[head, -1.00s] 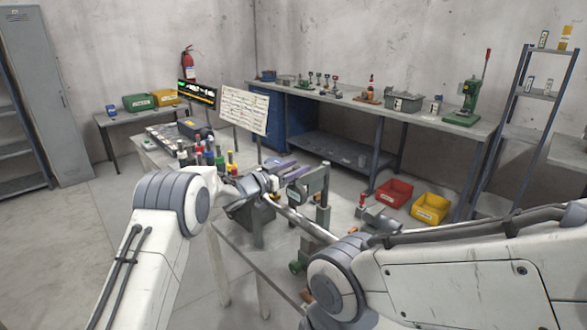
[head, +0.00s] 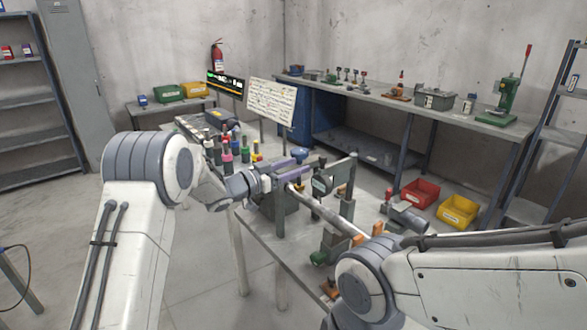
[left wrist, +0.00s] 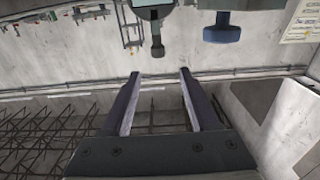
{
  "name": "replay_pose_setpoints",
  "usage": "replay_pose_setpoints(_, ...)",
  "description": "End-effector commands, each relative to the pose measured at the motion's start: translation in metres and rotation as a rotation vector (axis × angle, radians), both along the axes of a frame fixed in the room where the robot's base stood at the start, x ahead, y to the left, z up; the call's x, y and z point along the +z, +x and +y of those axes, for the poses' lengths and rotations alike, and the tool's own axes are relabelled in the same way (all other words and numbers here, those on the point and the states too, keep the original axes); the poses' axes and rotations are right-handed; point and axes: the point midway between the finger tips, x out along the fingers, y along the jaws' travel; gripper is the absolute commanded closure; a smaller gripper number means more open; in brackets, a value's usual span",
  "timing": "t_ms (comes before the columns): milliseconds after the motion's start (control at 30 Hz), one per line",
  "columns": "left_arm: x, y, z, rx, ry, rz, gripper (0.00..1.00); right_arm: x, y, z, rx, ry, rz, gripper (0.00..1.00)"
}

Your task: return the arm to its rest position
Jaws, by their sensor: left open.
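My left gripper (head: 298,167) is in the middle of the head view, with two purple fingers set apart. In that view it overlaps the dark fixture and grey rod on the workbench (head: 275,245); contact cannot be told. My left arm (head: 135,225) rises from the lower left and bends at the elbow toward the bench. My right arm (head: 480,285) comes in from the right. Its gripper cannot be made out clearly behind its elbow.
Red (head: 420,193) and yellow (head: 458,211) bins lie beyond. Open floor (head: 205,275) is left of the bench.

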Motion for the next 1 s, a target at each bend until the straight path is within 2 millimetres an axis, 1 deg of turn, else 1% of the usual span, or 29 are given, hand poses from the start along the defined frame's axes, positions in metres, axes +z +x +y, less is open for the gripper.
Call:
replay_pose_setpoints(167,0.002,0.0,-0.002,0.005,0.004,0.001,0.39,0.0,0.0,0.0,0.0,0.0,0.0,0.5)
replay_pose_setpoints(267,0.007,-0.001,-0.011,0.049,0.037,0.015,0.39,0.0,0.0,0.0,0.0,0.0,0.0,0.5)
replay_pose_setpoints(333,0.013,-0.005,-0.021,0.111,0.084,0.042,0.39,0.001,0.0,0.0,0.0,0.0,0.0,0.5)
replay_pose_setpoints(367,0.015,-0.008,-0.025,0.144,0.111,0.059,0.39,0.001,0.0,0.0,0.0,0.0,0.0,0.5)
replay_pose_setpoints(467,0.017,-0.032,-0.037,0.259,0.216,0.15,0.39,0.001,0.0,0.0,0.0,0.0,0.0,0.5)
replay_pose_setpoints(567,0.007,-0.076,-0.041,0.35,0.338,0.28,0.39,0.002,0.0,0.0,0.0,0.0,0.0,0.5)
replay_pose_setpoints(667,-0.009,-0.137,-0.039,0.398,0.466,0.435,0.39,0.002,0.0,0.0,0.0,0.0,0.0,0.5)
replay_pose_setpoints(700,-0.017,-0.166,-0.037,0.403,0.519,0.504,0.39,0.002,0.0,0.0,0.0,0.0,0.0,0.5)
replay_pose_setpoints(767,-0.029,-0.21,-0.033,0.402,0.597,0.603,0.39,0.003,0.0,0.0,0.0,0.0,0.0,0.5)
replay_pose_setpoints(800,-0.037,-0.24,-0.029,0.393,0.644,0.667,0.39,0.003,0.0,0.0,0.0,0.0,0.0,0.5)
replay_pose_setpoints(867,-0.047,-0.284,-0.023,0.366,0.712,0.761,0.39,0.003,0.0,0.0,0.0,0.0,0.0,0.5)
replay_pose_setpoints(900,-0.054,-0.313,-0.019,0.343,0.756,0.82,0.39,0.003,0.0,0.0,0.0,0.0,0.0,0.5)
replay_pose_setpoints(967,-0.061,-0.354,-0.013,0.303,0.816,0.9,0.39,0.003,0.0,0.0,0.0,0.0,0.0,0.5)
replay_pose_setpoints(1000,-0.065,-0.379,-0.009,0.276,0.851,0.949,0.39,0.003,0.0,0.0,0.0,0.0,0.0,0.5)
